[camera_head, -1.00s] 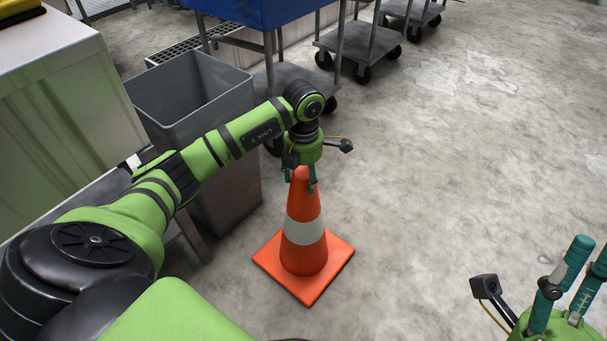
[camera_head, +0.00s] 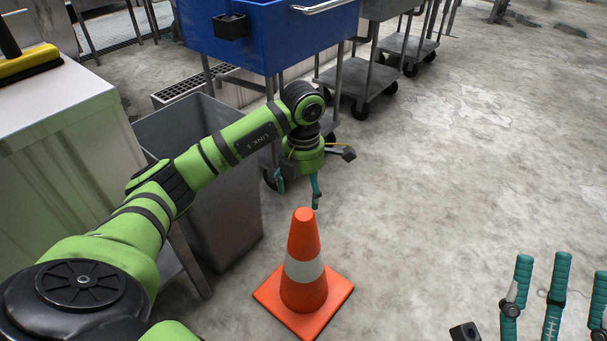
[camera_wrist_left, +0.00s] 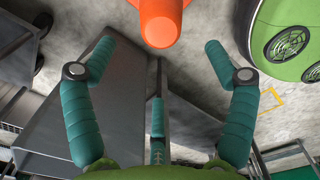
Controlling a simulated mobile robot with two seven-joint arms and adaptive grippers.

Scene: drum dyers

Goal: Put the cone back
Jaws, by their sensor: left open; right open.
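The orange traffic cone (camera_head: 304,240) with a white band stands upright on its square base on the grey floor. Its orange upper part shows at the top of the left wrist view (camera_wrist_left: 160,22). My left gripper (camera_head: 298,190) is open and empty, just above and behind the cone tip, with its fingers spread wide. In the left wrist view its fingers (camera_wrist_left: 160,70) are apart from the cone, which lies beyond them. My right gripper (camera_head: 560,264) is open and empty at the lower right, its fingers pointing up, far from the cone.
A grey bin (camera_head: 232,215) stands left of the cone, near my left arm. A blue cart (camera_head: 250,40) and grey trolleys (camera_head: 357,77) stand behind. A yellow floor mark (camera_wrist_left: 271,99) shows in the left wrist view. The floor on the right is clear.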

